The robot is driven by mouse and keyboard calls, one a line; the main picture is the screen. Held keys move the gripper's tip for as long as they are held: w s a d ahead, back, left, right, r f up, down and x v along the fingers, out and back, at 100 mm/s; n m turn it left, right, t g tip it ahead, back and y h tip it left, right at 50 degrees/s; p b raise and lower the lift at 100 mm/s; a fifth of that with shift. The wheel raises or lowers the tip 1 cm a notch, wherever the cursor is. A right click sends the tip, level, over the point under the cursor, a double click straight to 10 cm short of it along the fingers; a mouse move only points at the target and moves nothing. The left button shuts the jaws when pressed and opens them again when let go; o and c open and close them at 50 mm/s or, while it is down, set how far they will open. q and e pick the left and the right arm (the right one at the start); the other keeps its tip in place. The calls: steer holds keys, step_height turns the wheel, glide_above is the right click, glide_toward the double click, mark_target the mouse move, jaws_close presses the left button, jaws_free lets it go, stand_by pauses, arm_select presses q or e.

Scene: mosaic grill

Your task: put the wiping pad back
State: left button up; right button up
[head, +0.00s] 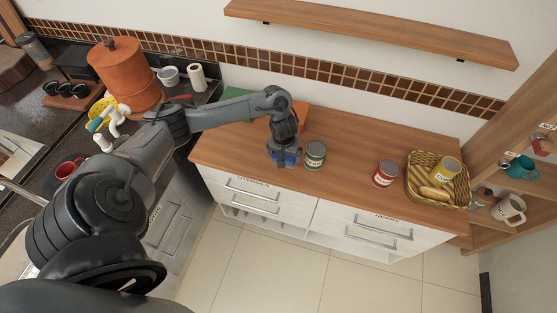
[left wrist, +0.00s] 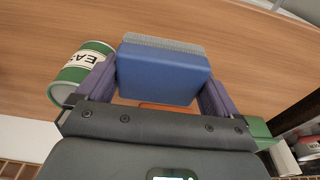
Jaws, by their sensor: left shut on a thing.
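The wiping pad (left wrist: 163,75) is a blue block with a grey bristly face. My left gripper (left wrist: 160,88) is shut on it, with a purple finger on each side. In the head view the left gripper (head: 284,160) holds the blue pad (head: 287,158) at the front edge of the wooden counter (head: 345,160), left of a green can (head: 315,154). I cannot tell whether the pad touches the counter. My right gripper is in neither view.
The green can also stands close beside the gripper in the left wrist view (left wrist: 80,72). A red can (head: 385,174) and a wicker basket (head: 437,194) with food stand further right. An orange block (head: 300,115) lies behind the gripper. The counter's middle is clear.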

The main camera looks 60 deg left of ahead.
arm_select(q)
steer(key=a, duration=0.1)
steer(key=a+f, duration=0.2)
steer(key=a, duration=0.1)
steer(key=shift+s+a+f+b, duration=0.1)
steer(key=shift+f+b, duration=0.15)
steer(key=shift+b, duration=0.05)
steer(key=shift+f+b, duration=0.35)
steer(key=shift+f, duration=1.6)
steer(key=o, duration=0.6)
steer(key=shift+f, duration=0.15)
steer(key=shift+o, duration=0.2)
